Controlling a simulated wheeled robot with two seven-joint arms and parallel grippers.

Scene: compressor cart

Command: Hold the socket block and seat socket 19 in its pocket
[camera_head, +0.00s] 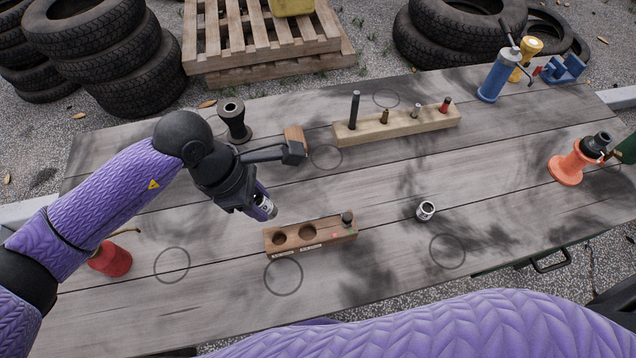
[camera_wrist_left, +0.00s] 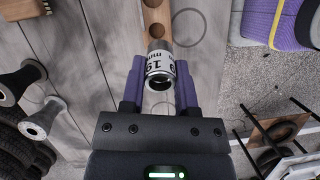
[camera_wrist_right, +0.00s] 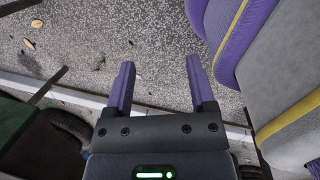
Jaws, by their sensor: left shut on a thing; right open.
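Socket 19 (camera_wrist_left: 160,68) is a silver cylinder marked 19, pinched between the fingers of my left gripper (camera_wrist_left: 160,78). In the head view socket 19 (camera_head: 264,208) is held tilted above the table, left of and behind the socket block. The socket block (camera_head: 327,244) is a brown wooden bar with two open round pockets and a dark upright piece at its right end. Part of the block (camera_wrist_left: 155,8) shows beyond the socket in the left wrist view. My right gripper (camera_wrist_right: 157,68) is open and empty over gravel in its wrist view, away from the block.
Another silver socket (camera_head: 425,210) stands right of the block. A wooden rail with several pegs (camera_head: 395,126), a brush (camera_head: 295,143), a dark spool (camera_head: 234,120), a red can (camera_head: 110,260) and an orange stand (camera_head: 570,165) are on the table (camera_head: 380,270). The front middle is clear.

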